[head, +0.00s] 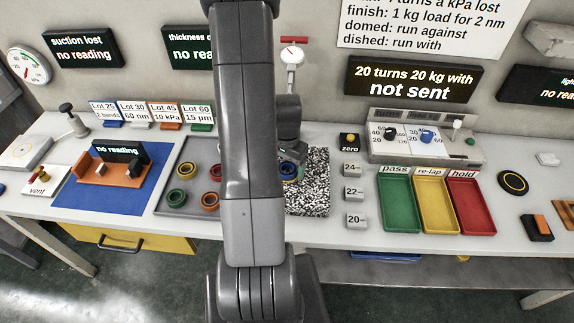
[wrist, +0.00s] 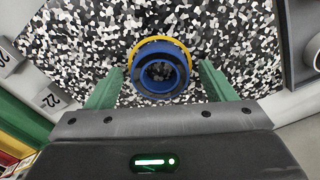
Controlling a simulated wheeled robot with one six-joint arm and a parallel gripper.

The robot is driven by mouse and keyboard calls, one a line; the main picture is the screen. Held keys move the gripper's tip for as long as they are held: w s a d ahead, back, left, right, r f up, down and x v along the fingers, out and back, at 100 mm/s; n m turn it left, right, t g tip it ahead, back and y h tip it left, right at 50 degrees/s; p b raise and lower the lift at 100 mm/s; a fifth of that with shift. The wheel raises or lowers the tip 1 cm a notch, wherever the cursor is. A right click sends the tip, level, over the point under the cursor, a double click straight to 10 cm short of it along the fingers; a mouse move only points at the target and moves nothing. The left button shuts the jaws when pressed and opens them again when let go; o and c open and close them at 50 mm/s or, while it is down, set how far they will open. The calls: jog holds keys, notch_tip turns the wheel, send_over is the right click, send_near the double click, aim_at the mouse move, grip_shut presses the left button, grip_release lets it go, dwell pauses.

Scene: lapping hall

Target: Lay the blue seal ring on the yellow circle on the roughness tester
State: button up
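The blue seal ring (wrist: 160,88) lies on the black-and-white speckled plate (wrist: 85,35), over the yellow circle (wrist: 160,42). Yellow shows as an arc along the ring's far side and sides; the near part is hidden. My gripper (wrist: 161,67) is open, its green fingers on either side of the ring with a gap at each side. In the head view my gripper (head: 292,153) is low over the speckled plate (head: 312,190), and the blue ring (head: 289,171) shows partly beneath it.
A grey tray (head: 165,200) with several coloured rings lies left of my arm, which hides part of it. Small blocks (head: 354,192) marked 24, 22 and 20 stand right of the plate. Green, yellow and red trays (head: 400,212) are further right. A red-handled gauge (head: 292,55) stands behind.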

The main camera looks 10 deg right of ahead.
jog(key=shift+r, duration=0.1)
jog(key=shift+w+r, duration=0.1)
jog(key=shift+r, duration=0.45)
notch_tip(320, 180, up, 10)
jog(key=shift+r, duration=0.2)
jog(key=shift+o, duration=0.4)
jog(key=shift+r, duration=0.2)
jog(key=f+n+b, duration=0.1)
jog(key=f+n, duration=0.1)
jog(key=n, duration=0.1)
jog(key=f+n+b, duration=0.2)
jog(key=n, duration=0.1)
jog(key=f+n+b, duration=0.1)
jog(key=f+n, duration=0.1)
jog(key=n, duration=0.1)
jog(key=shift+w+a+f+n, duration=0.15)
jog(key=shift+a+f+n, duration=0.05)
jog(key=shift+n, duration=0.2)
jog(key=f, duration=0.4)
jog(key=shift+s+d, duration=0.2)
jog(key=shift+d, duration=0.05)
jog(key=shift+f, duration=0.75)
